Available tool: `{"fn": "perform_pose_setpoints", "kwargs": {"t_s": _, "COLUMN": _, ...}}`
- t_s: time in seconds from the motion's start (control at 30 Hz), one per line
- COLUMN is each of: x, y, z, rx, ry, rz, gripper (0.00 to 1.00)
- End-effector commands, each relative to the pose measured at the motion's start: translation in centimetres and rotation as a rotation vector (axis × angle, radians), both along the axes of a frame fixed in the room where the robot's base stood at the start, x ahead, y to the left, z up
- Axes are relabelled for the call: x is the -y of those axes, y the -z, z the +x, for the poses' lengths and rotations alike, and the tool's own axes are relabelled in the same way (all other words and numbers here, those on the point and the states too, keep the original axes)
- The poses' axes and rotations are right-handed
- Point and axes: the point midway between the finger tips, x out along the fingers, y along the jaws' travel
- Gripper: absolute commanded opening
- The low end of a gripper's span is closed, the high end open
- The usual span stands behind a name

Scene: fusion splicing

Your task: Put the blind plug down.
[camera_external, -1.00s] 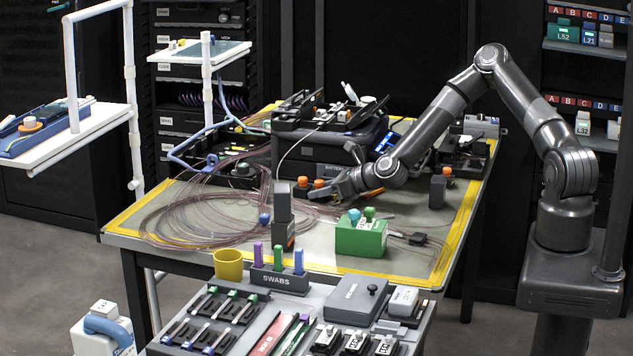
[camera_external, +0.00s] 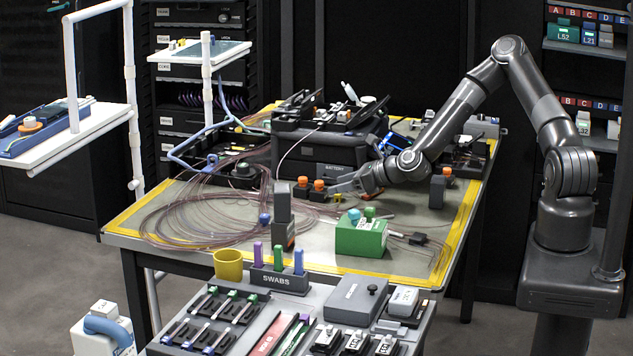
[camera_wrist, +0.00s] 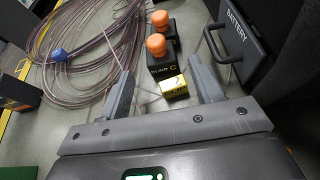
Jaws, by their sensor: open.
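A black block (camera_wrist: 163,67) lettered "BLIND C", with an orange knob (camera_wrist: 156,45) on top, stands upright on the table just beyond my fingertips in the wrist view. I take it to be the blind plug. A small yellow block (camera_wrist: 174,87) with dark print sits at its near side, between my fingers. In the external view, the orange knob (camera_external: 319,185) shows left of my gripper (camera_external: 336,187). My gripper also shows in the wrist view (camera_wrist: 160,68); its fingers are spread and hold nothing.
A second orange-knobbed black block (camera_wrist: 161,20) stands right behind. The battery case (camera_external: 335,170) stands close on the far side. Coiled clear tubing (camera_external: 180,215) covers the table's left. A green box (camera_external: 361,239) stands nearer the front.

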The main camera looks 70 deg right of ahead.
Motion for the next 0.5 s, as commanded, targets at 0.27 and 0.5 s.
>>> {"fn": "perform_pose_setpoints", "kwargs": {"t_s": 0.27, "x": 0.1, "y": -1.8, "z": -4.2, "rx": 0.000, "ry": 0.001, "rz": -0.001, "gripper": 0.59}}
{"fn": "perform_pose_setpoints", "kwargs": {"t_s": 0.5, "x": -0.7, "y": -2.1, "z": -5.3, "rx": -0.020, "ry": -0.043, "rz": -0.051, "gripper": 0.59}}
